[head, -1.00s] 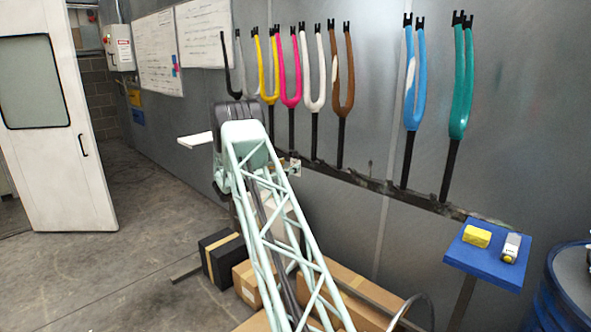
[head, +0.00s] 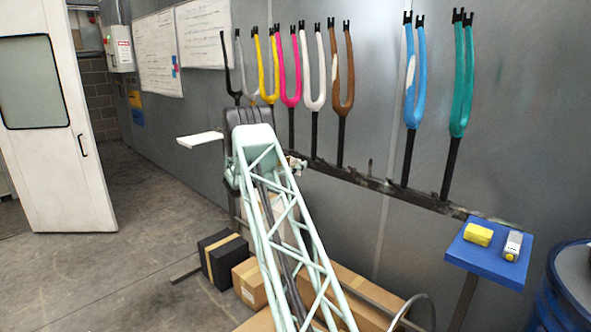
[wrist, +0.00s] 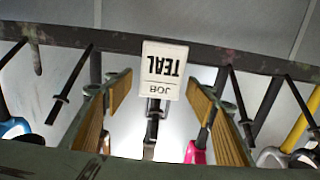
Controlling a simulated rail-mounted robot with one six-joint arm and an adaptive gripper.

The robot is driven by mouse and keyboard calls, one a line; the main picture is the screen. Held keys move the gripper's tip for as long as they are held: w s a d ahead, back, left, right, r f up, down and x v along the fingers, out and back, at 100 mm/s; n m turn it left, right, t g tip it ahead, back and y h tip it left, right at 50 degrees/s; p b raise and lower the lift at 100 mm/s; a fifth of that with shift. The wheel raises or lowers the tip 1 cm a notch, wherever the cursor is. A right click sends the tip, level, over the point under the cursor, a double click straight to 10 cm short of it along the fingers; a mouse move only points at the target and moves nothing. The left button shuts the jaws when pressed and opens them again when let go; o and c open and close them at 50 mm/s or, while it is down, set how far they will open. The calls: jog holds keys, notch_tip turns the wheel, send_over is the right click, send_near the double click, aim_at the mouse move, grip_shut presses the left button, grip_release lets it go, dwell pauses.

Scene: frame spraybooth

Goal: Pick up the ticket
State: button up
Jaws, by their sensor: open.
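The ticket (wrist: 163,68) is a white card reading "JOB TEAL", upside down in the wrist view. It shows at the dark rail, in front of a dark fork stem. My gripper (wrist: 158,95) is open, with its two wood-coloured fingers to the left and right of the ticket. The fingers look apart from it; the exact depth between them is hard to judge. In the head view my arm hides most of the gripper, and I cannot make out the ticket there.
Coloured forks, including a pink one (head: 289,70) and a teal one (head: 461,80), stand along the wall rail (head: 400,196). A small white shelf (head: 198,139) sticks out left of my arm. Cardboard boxes (head: 350,291) lie below. A blue stand (head: 482,262) is at right.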

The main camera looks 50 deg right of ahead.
jog(key=shift+d, duration=0.35)
jog(key=shift+c, duration=0.7)
jog(key=c, duration=0.8)
